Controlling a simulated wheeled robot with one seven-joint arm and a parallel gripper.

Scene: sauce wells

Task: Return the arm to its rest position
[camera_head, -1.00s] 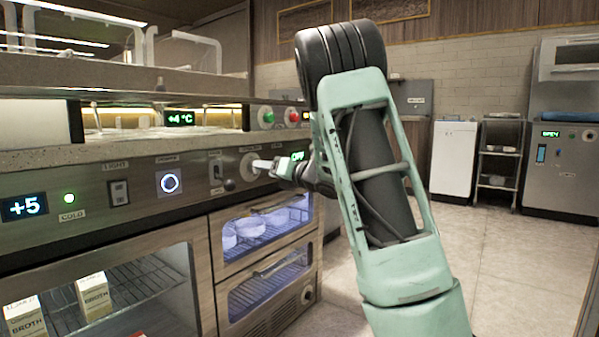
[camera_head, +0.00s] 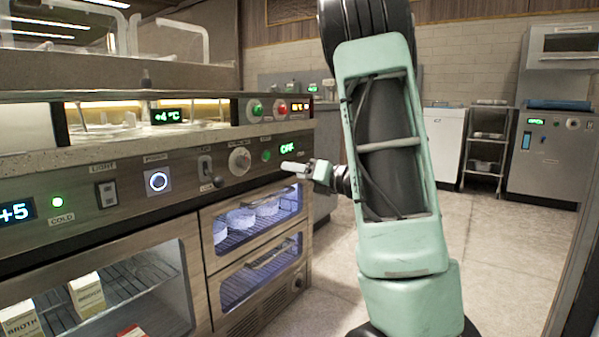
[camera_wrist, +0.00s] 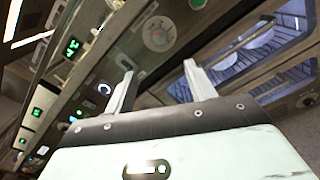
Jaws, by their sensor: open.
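My gripper (camera_head: 294,167) is in front of the right end of the counter's control panel, below the round knob and green OFF display. My green and black arm rises from the lower right and bends down to it. In the wrist view my gripper (camera_wrist: 160,85) shows two pale fingers spread apart with nothing between them. The control panel (camera_wrist: 150,45) with its knob (camera_wrist: 158,33) lies beyond the fingers. The gripper appears apart from the panel.
The steel counter (camera_head: 120,150) with wells fills the left. Below are a glass-front cold cabinet (camera_head: 130,280) with cartons and two drawers (camera_head: 255,222). A white cabinet (camera_head: 445,140), a rack (camera_head: 485,150) and a steel machine (camera_head: 550,155) stand at the back right. Open floor lies between.

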